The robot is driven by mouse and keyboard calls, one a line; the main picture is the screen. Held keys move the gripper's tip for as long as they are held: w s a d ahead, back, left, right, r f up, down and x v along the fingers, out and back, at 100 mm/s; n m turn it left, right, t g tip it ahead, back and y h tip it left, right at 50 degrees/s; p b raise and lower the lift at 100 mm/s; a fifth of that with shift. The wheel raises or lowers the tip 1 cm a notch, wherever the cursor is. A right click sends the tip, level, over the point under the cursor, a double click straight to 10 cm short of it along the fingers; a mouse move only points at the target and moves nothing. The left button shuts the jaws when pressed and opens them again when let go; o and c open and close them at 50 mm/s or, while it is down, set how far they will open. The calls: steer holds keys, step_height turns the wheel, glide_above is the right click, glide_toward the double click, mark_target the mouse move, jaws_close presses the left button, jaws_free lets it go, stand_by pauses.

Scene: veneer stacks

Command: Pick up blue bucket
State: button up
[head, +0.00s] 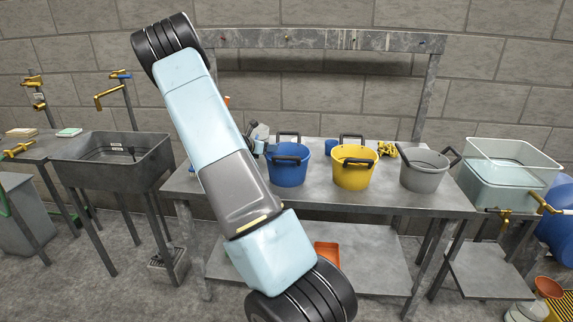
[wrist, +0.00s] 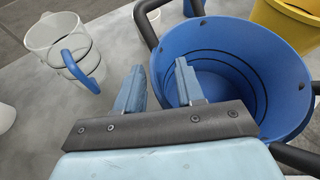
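The blue bucket (head: 288,172) stands on the grey metal table, left of the yellow bucket, with its dark handle at the rim. In the wrist view, the blue bucket (wrist: 285,100) fills the right side and appears empty inside. My gripper (wrist: 161,84) is open with nothing held. Its right finger overlaps the bucket's inside in the picture and its left finger lies outside the left wall, so the wall shows between them. I cannot tell how deep the fingers are or whether they touch. In the head view my arm hides most of the gripper area.
The yellow bucket (head: 354,174) and a grey bucket (head: 420,174) stand to the right on the table (head: 330,193). A clear jug with a blue handle (wrist: 62,38) is left of the gripper. A sink (head: 110,165) and a clear tub (head: 510,185) flank the table.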

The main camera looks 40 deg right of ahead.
steer(key=shift+c, duration=0.3)
jaws_close()
steer(key=shift+s+f, duration=0.1)
stand_by(0.9)
